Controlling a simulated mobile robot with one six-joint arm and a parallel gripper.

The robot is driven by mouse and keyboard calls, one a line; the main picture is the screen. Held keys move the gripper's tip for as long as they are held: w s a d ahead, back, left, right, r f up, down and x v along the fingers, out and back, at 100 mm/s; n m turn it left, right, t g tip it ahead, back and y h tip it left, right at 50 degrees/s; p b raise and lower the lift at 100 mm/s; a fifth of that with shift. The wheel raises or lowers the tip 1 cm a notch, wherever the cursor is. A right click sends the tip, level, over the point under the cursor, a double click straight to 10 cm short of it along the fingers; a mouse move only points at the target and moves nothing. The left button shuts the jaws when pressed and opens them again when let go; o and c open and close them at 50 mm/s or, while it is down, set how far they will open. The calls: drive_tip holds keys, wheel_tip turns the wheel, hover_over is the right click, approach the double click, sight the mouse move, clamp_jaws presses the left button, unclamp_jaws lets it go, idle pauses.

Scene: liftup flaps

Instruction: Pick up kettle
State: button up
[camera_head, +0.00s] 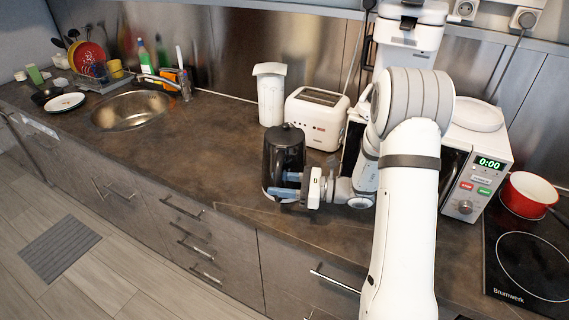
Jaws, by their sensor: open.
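The black kettle (284,146) stands upright on the dark countertop in front of the white toaster. Its handle and right side are partly hidden by my gripper. My gripper (287,186) is open at the kettle's lower right side, with its blue-grey fingers pointing left at the kettle. The fingers overlap the kettle in the picture. I cannot tell whether they touch it or lie around its handle.
A white toaster (315,117) and a white canister (270,95) stand behind the kettle. A microwave (480,172) is to the right, beside a red pot (527,194) on the hob. The countertop (190,150) to the left is clear up to the sink (133,109).

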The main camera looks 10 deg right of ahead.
drive_tip(key=shift+a, duration=0.4)
clamp_jaws()
drive_tip(key=shift+w+r, duration=0.15)
idle(1.0)
